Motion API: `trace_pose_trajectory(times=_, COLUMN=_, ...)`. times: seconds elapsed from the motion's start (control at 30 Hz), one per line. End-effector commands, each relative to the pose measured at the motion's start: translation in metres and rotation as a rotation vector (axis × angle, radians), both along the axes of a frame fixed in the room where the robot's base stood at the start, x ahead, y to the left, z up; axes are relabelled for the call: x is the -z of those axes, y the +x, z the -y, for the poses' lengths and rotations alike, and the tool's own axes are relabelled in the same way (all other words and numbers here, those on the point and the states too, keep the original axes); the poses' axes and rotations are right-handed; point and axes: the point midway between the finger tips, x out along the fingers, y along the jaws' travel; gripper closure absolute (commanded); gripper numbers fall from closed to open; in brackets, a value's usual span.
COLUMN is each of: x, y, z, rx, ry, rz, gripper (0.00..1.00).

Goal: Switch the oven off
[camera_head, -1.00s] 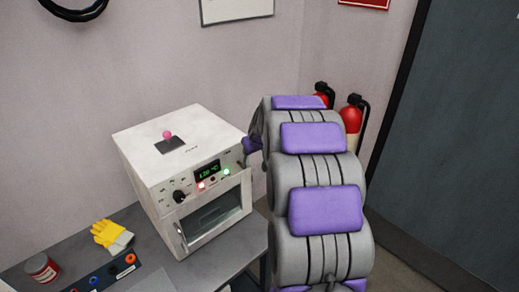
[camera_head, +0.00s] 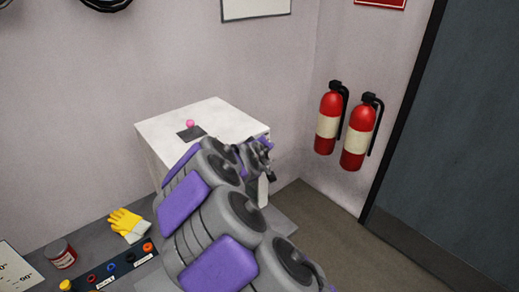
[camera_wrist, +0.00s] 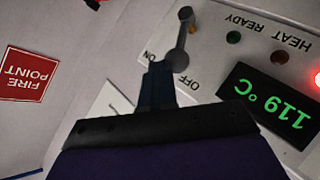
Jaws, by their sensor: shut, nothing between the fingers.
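The white oven (camera_head: 215,112) stands on the bench, its front mostly hidden by my arm in the head view. In the wrist view its panel is upside down. The green display (camera_wrist: 268,105) is lit and reads 119 °C. The metal toggle switch (camera_wrist: 184,35) sits beside the ON and OFF labels. My gripper (camera_wrist: 160,78) is shut and empty, with its tip right at the switch base; I cannot tell if they touch. It also shows in the head view (camera_head: 258,155), by the oven's right front edge.
Two fire extinguishers (camera_head: 358,133) hang on the right wall. The floor on the right is clear.

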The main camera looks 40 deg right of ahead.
Motion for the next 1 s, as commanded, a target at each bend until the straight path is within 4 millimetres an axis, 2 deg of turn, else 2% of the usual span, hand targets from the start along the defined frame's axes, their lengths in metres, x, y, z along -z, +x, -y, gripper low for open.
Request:
trace_pose_trajectory(times=0.23, x=0.007, y=-0.001, z=-0.004, rx=0.000, ry=-0.100, rz=0.004, gripper=1.00)
trace_pose_trajectory(times=0.57, x=0.007, y=-0.002, z=-0.005, rx=0.003, ry=-0.092, rz=0.004, gripper=1.00)
trace_pose_trajectory(times=1.0, x=-0.011, y=-0.002, z=-0.008, rx=0.000, ry=-0.095, rz=0.007, gripper=1.00)
